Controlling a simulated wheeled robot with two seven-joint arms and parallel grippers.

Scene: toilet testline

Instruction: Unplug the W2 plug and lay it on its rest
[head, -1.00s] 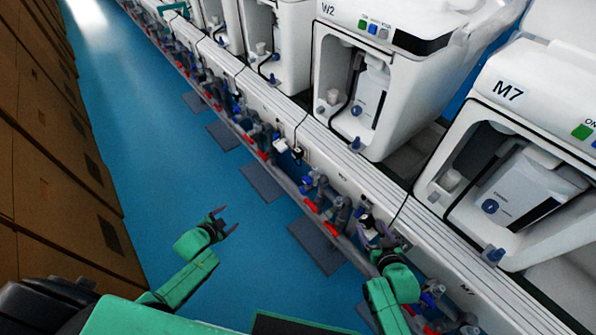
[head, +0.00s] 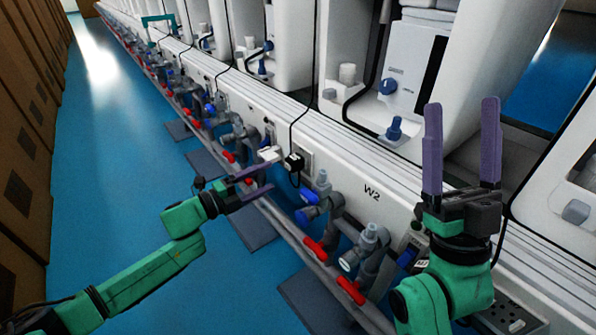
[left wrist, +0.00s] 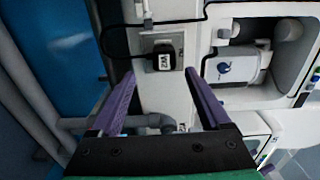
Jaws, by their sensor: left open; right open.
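The black W2 plug (head: 293,162) sits in a socket plate (head: 307,160) on the white wall panel, with a black cable running from it. In the left wrist view the plug (left wrist: 164,60) faces me with its W2 label, lying between the fingertips' lines and beyond them. My left gripper (head: 267,177) is open and empty, pointing at the panel a little short of the plug. A small white block (head: 270,154) juts out just left of the plug; I cannot tell whether it is the rest. My right gripper (head: 462,105) is open and empty, fingers up.
Grey pipes with red-handled valves (head: 318,250) run along the panel below the plug. A white unit with a blue knob (head: 388,87) stands above the ledge (head: 340,135). Brown cabinets (head: 25,150) line the left side. The blue floor (head: 110,200) between is clear.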

